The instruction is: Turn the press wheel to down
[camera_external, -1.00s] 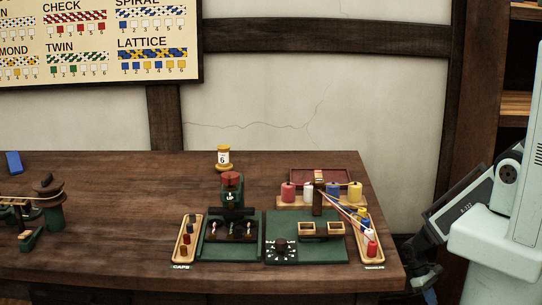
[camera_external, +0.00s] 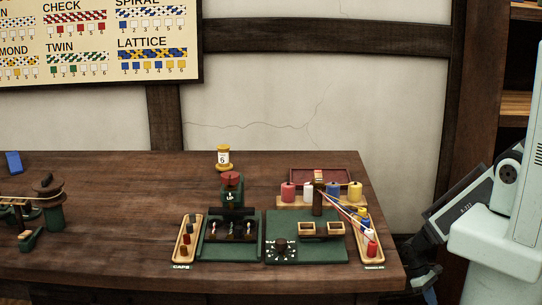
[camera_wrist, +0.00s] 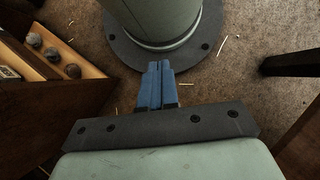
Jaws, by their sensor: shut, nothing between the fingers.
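The press has a red wheel (camera_external: 231,178) on top of a dark green body (camera_external: 231,197). It stands at the back of the dark green board with the small pegs, in the middle of the table. A small white mark shows on its front, too small to read. My gripper (camera_wrist: 160,66) has blue fingers, shut together and empty, in the wrist view. It hangs over the floor, pointing down. In the external view my gripper is low at the right, off the table's right edge and far from the press, with its fingertips hard to see.
The table (camera_external: 120,215) has free room left of the press. A yellow-capped jar (camera_external: 223,158) stands behind it. A dial (camera_external: 281,250), a caps tray (camera_external: 187,240), spools (camera_external: 288,191) and strung cords (camera_external: 345,213) crowd around and to the right. A turning post (camera_external: 49,205) is far left.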

